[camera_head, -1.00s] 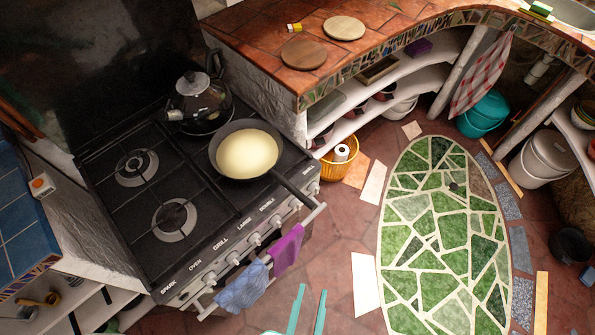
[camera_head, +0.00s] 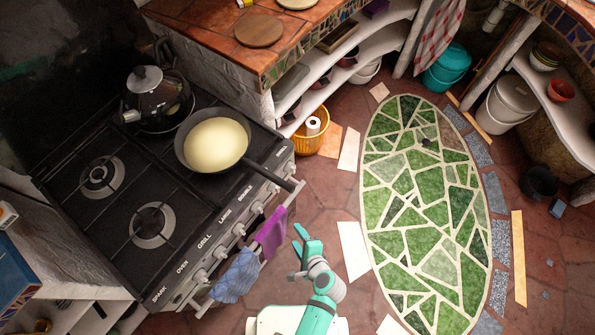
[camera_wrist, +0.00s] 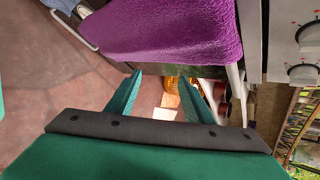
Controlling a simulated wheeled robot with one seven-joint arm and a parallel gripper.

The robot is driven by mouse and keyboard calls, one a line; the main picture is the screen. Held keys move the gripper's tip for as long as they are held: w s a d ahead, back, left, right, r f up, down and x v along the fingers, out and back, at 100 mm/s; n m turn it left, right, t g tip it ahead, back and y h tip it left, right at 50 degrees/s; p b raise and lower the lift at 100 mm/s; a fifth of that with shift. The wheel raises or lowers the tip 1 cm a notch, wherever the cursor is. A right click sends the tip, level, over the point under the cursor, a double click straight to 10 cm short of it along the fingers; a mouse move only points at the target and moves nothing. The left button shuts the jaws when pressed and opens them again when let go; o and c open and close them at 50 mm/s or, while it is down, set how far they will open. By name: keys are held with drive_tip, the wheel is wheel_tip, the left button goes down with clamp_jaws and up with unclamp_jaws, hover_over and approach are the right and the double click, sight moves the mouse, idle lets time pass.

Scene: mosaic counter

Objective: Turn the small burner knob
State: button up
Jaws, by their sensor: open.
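The stove's front panel holds a row of pale knobs; one knob (camera_head: 238,229) is near the middle. The labels are small, and I cannot tell which knob is the small burner's. My gripper (camera_head: 297,238) is open and empty, in front of the stove and right of the purple cloth. In the wrist view its two teal fingers (camera_wrist: 160,76) are apart, with nothing between them, just below the purple cloth. It touches no knob.
A purple cloth (camera_head: 271,233) and a blue cloth (camera_head: 236,276) hang on the front rail. A pan (camera_head: 214,143) with pale contents and a kettle (camera_head: 155,100) stand on the stove; the pan's handle juts over the front edge. A yellow basket (camera_head: 308,140) is beyond.

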drive_tip(key=w+r+m+y, duration=0.2)
drive_tip(key=w+m+y, duration=0.1)
drive_tip(key=w, duration=0.3)
drive_tip(key=m+t+y, duration=0.1)
drive_tip(key=m+y, duration=0.1)
drive_tip(key=y, duration=0.6)
approach(291, 168)
drive_tip(key=x, duration=0.2)
drive_tip(key=f+x, duration=0.1)
drive_tip(key=x, duration=0.5)
drive_tip(key=shift+w+d+f, duration=0.15)
drive_tip(key=shift+w+f, duration=0.15)
drive_tip(key=shift+f, duration=0.05)
drive_tip(key=c, duration=1)
